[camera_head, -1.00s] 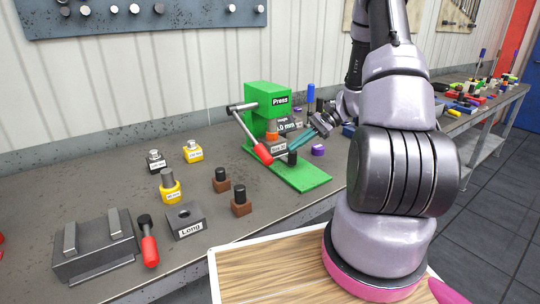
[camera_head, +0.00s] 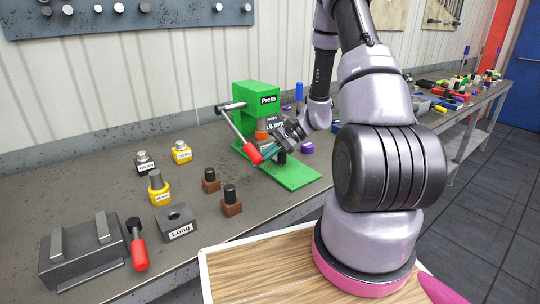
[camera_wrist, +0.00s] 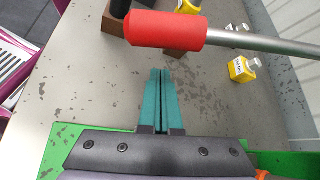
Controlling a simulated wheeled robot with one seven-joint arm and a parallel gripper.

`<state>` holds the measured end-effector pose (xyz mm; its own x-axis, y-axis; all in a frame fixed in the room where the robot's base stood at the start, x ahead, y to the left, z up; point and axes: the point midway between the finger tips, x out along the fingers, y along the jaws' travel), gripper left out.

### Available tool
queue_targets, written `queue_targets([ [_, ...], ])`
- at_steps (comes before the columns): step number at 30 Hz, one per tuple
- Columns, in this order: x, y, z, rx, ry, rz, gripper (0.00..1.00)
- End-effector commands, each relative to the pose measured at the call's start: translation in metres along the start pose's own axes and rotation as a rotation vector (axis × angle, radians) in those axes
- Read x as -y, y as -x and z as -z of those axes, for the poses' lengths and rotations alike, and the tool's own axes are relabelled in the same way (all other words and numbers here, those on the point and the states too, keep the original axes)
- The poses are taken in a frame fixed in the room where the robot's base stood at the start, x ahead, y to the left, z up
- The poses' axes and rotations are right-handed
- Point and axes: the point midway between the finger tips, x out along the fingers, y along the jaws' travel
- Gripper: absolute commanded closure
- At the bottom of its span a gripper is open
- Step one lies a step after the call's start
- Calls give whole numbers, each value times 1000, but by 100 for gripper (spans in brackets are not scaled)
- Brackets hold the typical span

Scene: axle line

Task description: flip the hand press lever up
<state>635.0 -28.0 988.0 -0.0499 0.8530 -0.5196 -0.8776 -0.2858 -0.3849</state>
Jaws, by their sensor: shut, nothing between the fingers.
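The green hand press (camera_head: 262,100) stands on the bench in the head view. Its lever (camera_head: 234,127) is a grey rod that slopes down to the right from the pivot at the press's upper left. The lever ends in a red handle (camera_head: 252,153). My gripper (camera_head: 268,153) is shut and empty, with its teal fingers right beside the red handle. In the wrist view the red handle (camera_wrist: 165,30) lies across the top, just beyond the closed fingertips (camera_wrist: 161,72). I cannot tell whether they touch. The gripper hides part of the press's lower front.
Brown blocks with black pegs (camera_head: 231,200) and yellow weights (camera_head: 159,190) stand left of the press. A grey block marked Long (camera_head: 176,222) and a dark fixture (camera_head: 84,254) lie nearer. A blue-handled tool (camera_head: 299,92) is behind the press.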

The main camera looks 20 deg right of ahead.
Motion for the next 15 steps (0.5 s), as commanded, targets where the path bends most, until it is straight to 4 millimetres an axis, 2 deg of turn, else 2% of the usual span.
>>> queue_targets([
  [3, 0, 6, -15, -1, 2, 1, 100],
  [6, 0, 9, -22, -1, 1, 1, 100],
  [15, 0, 10, -25, 0, 0, 1, 100],
])
